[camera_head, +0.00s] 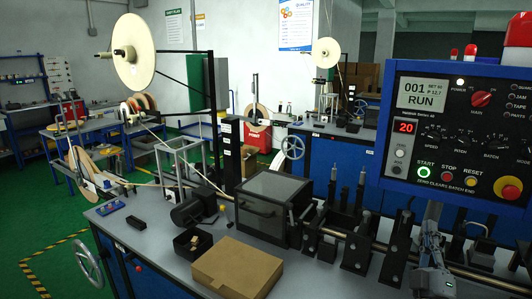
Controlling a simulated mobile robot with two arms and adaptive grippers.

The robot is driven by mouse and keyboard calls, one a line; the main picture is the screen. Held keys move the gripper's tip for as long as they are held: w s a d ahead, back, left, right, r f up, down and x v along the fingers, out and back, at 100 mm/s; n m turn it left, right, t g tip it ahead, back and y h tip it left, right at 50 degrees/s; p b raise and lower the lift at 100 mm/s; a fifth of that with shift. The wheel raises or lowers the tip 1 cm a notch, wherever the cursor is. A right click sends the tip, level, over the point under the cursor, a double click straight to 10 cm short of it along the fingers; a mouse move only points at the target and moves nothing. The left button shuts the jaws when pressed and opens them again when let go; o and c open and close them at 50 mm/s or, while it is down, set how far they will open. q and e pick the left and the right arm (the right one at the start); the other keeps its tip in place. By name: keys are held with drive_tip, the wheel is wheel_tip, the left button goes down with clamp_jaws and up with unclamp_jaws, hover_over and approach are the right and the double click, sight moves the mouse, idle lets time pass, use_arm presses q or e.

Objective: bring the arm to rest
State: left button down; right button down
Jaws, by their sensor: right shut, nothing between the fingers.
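My right gripper (434,208) comes up from the bottom edge at the lower right, in front of the machine. Its fingers point up and are shut with nothing between them. The tips are at the lower edge of the blue control panel (393,135), a little below the lit green START button (424,172). I cannot tell whether they touch the panel. The panel display reads 001 RUN. My left gripper is not in view.
The machine bench (150,215) carries black roller blocks (357,247), a clear-lidded box (268,205) and a cardboard box (237,268). A large tape reel (133,50) stands at the upper left. Green floor (45,230) is open at the left.

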drive_tip(key=s+a+f+m+g+y, duration=0.1)
drive_tip(key=s+a+f+g+y, duration=0.2)
drive_tip(key=f, duration=0.4)
drive_tip(key=s+a+f+m+g+y, duration=0.15)
drive_tip(key=s+f+g, duration=0.25)
drive_tip(key=f, duration=0.4)
drive_tip(key=s+a+f+m+g+y, duration=0.1)
drive_tip(key=s+a+f+g, duration=0.25)
drive_tip(key=f, duration=0.35)
drive_tip(key=s+a+f+m+g+y, duration=0.1)
drive_tip(key=s+a+f+g, duration=0.2)
drive_tip(key=s, duration=0.4)
drive_tip(key=s+a+f+g+y, duration=0.1)
drive_tip(key=s+a+f+g, duration=0.15)
drive_tip(key=s, duration=0.55)
drive_tip(key=s+a+f+m+g+y, duration=0.1)
drive_tip(key=s+a+f+g, duration=0.2)
drive_tip(key=s, duration=0.4)
wheel_tip(320, 180, down, 26)
drive_tip(key=s+g, duration=0.1)
drive_tip(key=g, duration=0.1)
drive_tip(key=s+d+f, duration=0.2)
drive_tip(key=s+f, duration=0.6)
drive_tip(key=s+d+f+g, duration=0.1)
drive_tip(key=s+d+f, duration=0.1)
drive_tip(key=s+f, duration=0.6)
drive_tip(key=shift+s+f, duration=0.2)
drive_tip(key=shift+s, duration=0.3)
drive_tip(key=shift+h, duration=0.25)
